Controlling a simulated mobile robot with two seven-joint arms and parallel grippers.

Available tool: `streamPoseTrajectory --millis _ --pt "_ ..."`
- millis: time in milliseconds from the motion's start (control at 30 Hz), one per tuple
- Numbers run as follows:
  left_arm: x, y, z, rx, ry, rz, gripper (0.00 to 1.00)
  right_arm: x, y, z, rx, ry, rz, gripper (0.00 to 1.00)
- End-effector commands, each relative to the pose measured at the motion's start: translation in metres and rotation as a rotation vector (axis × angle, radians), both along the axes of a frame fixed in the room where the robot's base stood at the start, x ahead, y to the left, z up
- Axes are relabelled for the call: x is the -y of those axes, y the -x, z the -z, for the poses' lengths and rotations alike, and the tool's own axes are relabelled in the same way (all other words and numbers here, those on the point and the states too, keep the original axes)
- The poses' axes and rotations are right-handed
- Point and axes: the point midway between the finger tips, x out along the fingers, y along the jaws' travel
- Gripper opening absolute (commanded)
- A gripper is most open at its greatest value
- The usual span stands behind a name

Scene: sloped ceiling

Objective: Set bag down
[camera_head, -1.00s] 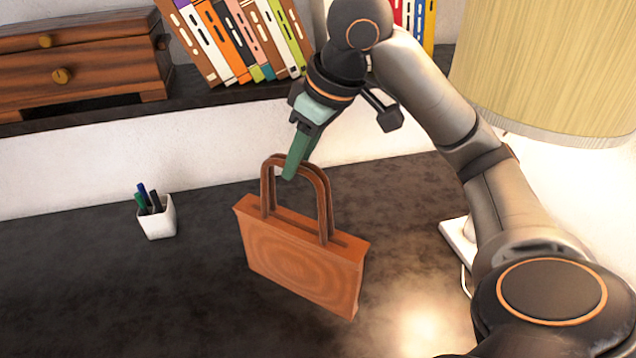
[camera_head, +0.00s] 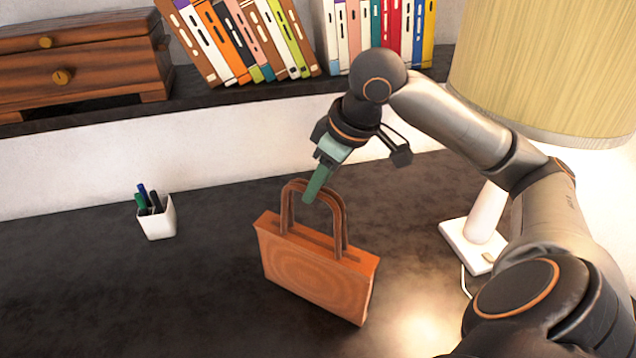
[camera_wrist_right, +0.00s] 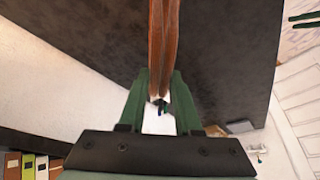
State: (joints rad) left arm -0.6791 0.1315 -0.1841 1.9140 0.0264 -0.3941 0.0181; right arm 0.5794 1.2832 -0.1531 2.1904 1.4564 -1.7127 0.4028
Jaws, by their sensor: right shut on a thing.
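The orange-brown wooden-looking bag (camera_head: 315,272) is upright over the dark table (camera_head: 90,285) in the head view, its two handles arching up. My right gripper (camera_head: 312,192) comes from above and is shut on the top of the handles. In the right wrist view the bag's handles (camera_wrist_right: 163,45) run between the green fingers of my right gripper (camera_wrist_right: 160,100). I cannot tell whether the bag's underside touches the table. My left gripper is in neither view.
A white pen cup (camera_head: 157,218) stands left of the bag. A lamp with a white base (camera_head: 470,245) and yellowish shade (camera_head: 550,70) stands at the right. A shelf behind holds books (camera_head: 235,42) and a wooden drawer box (camera_head: 80,65). The table between cup and bag is clear.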

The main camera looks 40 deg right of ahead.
Motion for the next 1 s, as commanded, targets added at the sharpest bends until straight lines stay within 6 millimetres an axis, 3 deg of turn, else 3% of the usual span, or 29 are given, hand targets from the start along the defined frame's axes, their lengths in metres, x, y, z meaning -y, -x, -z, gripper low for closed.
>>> streamPoseTrajectory --millis 567,600,833,1000 --pt "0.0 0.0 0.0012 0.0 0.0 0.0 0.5 0.0003 -0.0009 0.0084 0.007 -0.001 0.002 0.0" --pt "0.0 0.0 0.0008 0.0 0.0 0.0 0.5 0.0001 0.0 0.0099 0.001 0.001 0.0 0.36" --pt "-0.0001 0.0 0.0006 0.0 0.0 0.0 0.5 0.0 -0.0001 0.0096 0.001 0.0 0.0 0.61" --pt "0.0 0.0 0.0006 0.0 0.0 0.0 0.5 -0.0001 -0.0002 0.0096 0.001 -0.001 0.001 0.62"
